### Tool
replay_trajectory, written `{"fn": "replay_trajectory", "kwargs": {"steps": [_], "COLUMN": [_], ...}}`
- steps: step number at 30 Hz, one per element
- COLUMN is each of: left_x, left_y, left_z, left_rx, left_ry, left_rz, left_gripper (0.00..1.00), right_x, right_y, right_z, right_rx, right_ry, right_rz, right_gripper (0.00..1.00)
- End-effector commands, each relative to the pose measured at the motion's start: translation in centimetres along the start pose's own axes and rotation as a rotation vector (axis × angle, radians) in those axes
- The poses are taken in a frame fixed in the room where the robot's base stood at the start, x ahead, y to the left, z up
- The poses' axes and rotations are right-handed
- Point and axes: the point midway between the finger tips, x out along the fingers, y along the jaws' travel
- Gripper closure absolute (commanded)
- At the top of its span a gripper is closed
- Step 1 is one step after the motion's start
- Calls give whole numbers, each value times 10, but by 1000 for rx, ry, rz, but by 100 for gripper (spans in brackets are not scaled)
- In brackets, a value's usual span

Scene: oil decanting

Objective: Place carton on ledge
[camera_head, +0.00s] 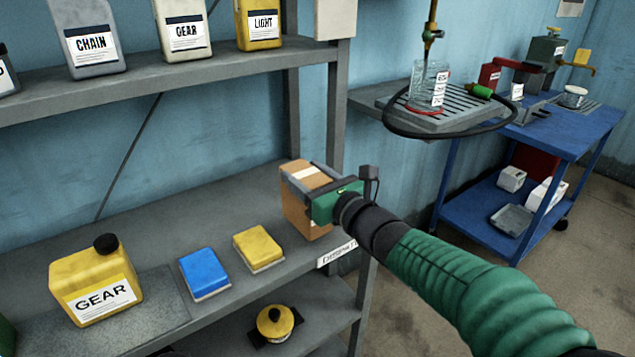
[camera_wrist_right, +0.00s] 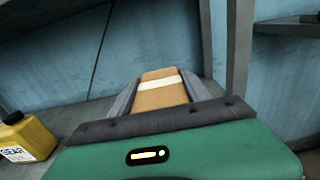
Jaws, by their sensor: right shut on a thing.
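A brown cardboard carton (camera_head: 296,212) with a pale tape strip is at the right end of the grey middle shelf (camera_head: 190,222), close to the shelf's upright. My right gripper (camera_head: 308,180) is shut on it, with its fingers on either side. The carton also shows between the fingers in the right wrist view (camera_wrist_right: 160,92). Its lower edge is near the shelf surface; I cannot tell whether it touches. A white label (camera_head: 337,254) is on the shelf's front edge just right of the carton. My left gripper is not in view.
A yellow sponge (camera_head: 258,248), a blue sponge (camera_head: 204,272) and a yellow GEAR can (camera_head: 96,282) stand left of the carton. The upper shelf (camera_head: 150,78) holds several bottles. A drip tray (camera_head: 445,112) with a glass jug and a blue cart (camera_head: 560,130) are to the right.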

Motion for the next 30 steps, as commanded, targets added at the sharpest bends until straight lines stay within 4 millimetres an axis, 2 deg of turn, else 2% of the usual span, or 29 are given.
{"fn": "replay_trajectory", "kwargs": {"steps": [1,3,9,12,14,25,26,30], "left_x": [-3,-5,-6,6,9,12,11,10], "left_y": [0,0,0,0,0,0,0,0], "left_z": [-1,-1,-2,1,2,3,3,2], "left_rx": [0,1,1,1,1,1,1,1], "left_ry": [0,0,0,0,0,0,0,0], "left_rz": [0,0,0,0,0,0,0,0], "left_gripper": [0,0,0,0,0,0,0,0], "right_x": [6,12,24,24,24,23,23,23], "right_y": [-16,-30,-48,-47,-46,-48,-48,-47], "right_z": [0,-1,-3,-29,-38,-42,-42,-41], "right_rx": [0,-1,-2,-1,0,-2,-2,-2], "right_ry": [-2,-1,-2,2,1,-3,0,0], "right_rz": [-4,-3,-2,0,1,-1,-2,-2], "right_gripper": [100,100,100,100,100,100,43,25]}}
